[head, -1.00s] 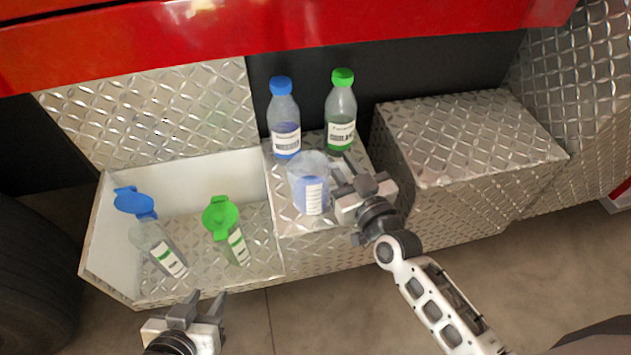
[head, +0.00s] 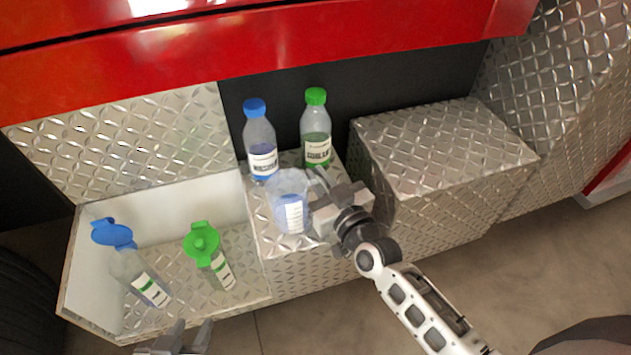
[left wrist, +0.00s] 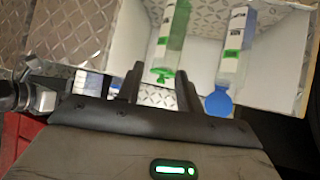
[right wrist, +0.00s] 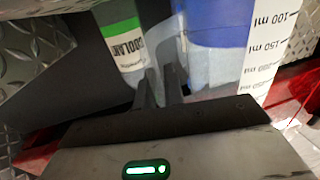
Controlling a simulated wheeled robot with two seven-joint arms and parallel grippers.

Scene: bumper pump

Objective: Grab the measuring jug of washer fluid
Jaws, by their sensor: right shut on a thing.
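The measuring jug (head: 289,203) is clear, with blue fluid and a white scale label, and stands upright on the diamond-plate step. It also fills the upper right of the right wrist view (right wrist: 212,45). My right gripper (head: 318,190) is at the jug's right side, its fingers close together, shut on the jug; the exact contact is partly hidden. My left gripper (head: 190,336) is low at the left, in front of the open bin and away from the jug. In the left wrist view its fingers (left wrist: 158,88) are apart with nothing between them.
Behind the jug stand a blue-capped bottle (head: 261,145) and a green-capped coolant bottle (head: 316,140). The open bin (head: 88,262) at left holds a blue-topped bottle (head: 135,270) and a green-topped bottle (head: 210,258). A raised metal box (head: 440,140) is at right; the red bumper hangs above.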

